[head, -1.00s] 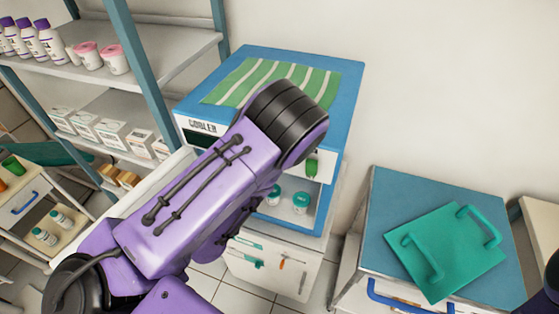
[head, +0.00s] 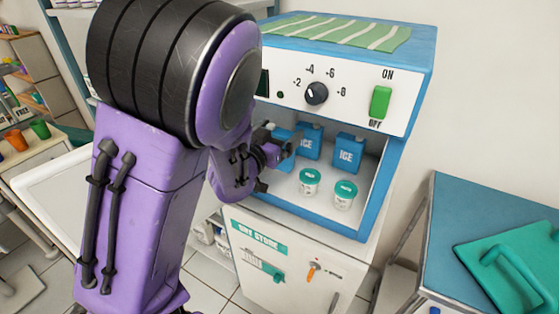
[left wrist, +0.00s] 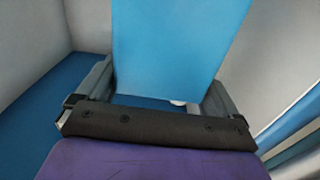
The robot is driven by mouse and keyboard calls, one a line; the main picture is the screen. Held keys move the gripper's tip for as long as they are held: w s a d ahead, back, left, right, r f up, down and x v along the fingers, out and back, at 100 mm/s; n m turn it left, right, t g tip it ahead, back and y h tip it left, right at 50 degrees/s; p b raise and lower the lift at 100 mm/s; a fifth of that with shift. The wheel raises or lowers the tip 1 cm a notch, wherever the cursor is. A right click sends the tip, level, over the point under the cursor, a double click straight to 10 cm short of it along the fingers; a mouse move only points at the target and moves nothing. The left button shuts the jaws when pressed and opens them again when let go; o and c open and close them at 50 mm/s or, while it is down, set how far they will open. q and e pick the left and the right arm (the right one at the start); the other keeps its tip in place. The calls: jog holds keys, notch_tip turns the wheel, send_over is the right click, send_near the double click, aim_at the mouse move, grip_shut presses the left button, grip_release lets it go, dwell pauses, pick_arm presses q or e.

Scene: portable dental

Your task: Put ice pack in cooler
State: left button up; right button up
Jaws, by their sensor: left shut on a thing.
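The cooler (head: 421,92) is a blue box with a white control panel, a dial and a green switch. Its front is open. Inside stand two blue ice packs marked ICE, one at the back middle (head: 309,143) and one to the right (head: 348,153). My left gripper (head: 277,152) is at the left part of the cooler's opening, shut on another blue ice pack (head: 284,138). In the left wrist view this ice pack (left wrist: 176,45) fills the space between the fingers (left wrist: 155,100). My forearm hides the cooler's left side. My right gripper is not in view.
Two white jars with teal lids (head: 309,181) (head: 345,194) stand at the front of the cooler's interior. A blue-topped cart (head: 460,205) with a teal tray (head: 510,265) stands at right.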

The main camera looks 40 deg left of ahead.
aim_at(286, 166)
pick_arm(q)
notch_tip(286, 166, down, 6)
jog(key=w+a, duration=0.1)
jog(key=w, duration=0.1)
jog(key=shift+a+b, duration=0.3)
jog(key=shift+a, duration=0.05)
jog(key=shift+f, duration=0.1)
jog(key=o, duration=1.5)
